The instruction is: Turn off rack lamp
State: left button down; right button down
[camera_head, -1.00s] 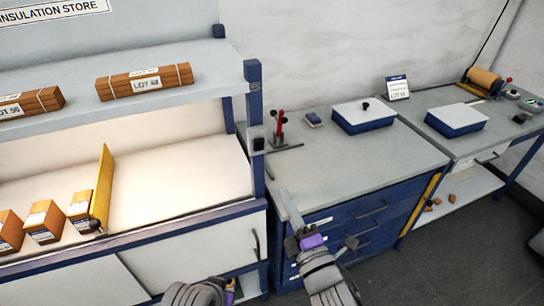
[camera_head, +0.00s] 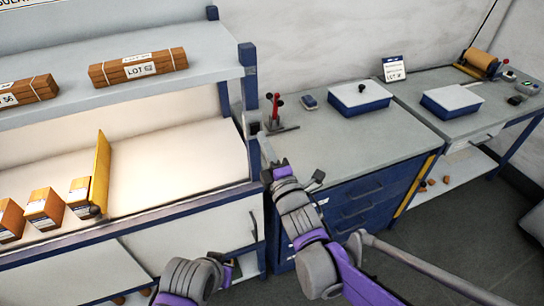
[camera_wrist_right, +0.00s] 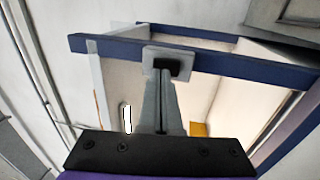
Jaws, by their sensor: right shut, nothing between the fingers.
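The rack's lower bay (camera_head: 175,165) is brightly lit. A small grey switch box (camera_head: 252,122) is mounted on the rack's right front post. In the right wrist view the box (camera_wrist_right: 150,54) shows as a pale plate with a dark rocker on the blue rail. My right gripper (camera_head: 266,152) is at the post, just below the box. In the wrist view its shut, empty fingers (camera_wrist_right: 163,78) reach up to the rocker; I cannot tell whether they touch it. My left gripper (camera_head: 229,272) is low in front of the rack cabinet; its fingers are barely visible.
A yellow divider (camera_head: 101,175) and several labelled boxes (camera_head: 45,208) stand on the lit shelf. A red-handled tool (camera_head: 275,112) and a blue tray (camera_head: 362,100) sit on the bench (camera_head: 330,140) to the right. A brick-coloured bundle (camera_head: 140,68) lies on the upper shelf.

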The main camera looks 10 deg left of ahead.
aim_at(255, 129)
jog(key=shift+x, duration=1.1)
pick_arm(q)
jog(key=shift+w+r, duration=0.1)
jog(key=shift+r, duration=0.2)
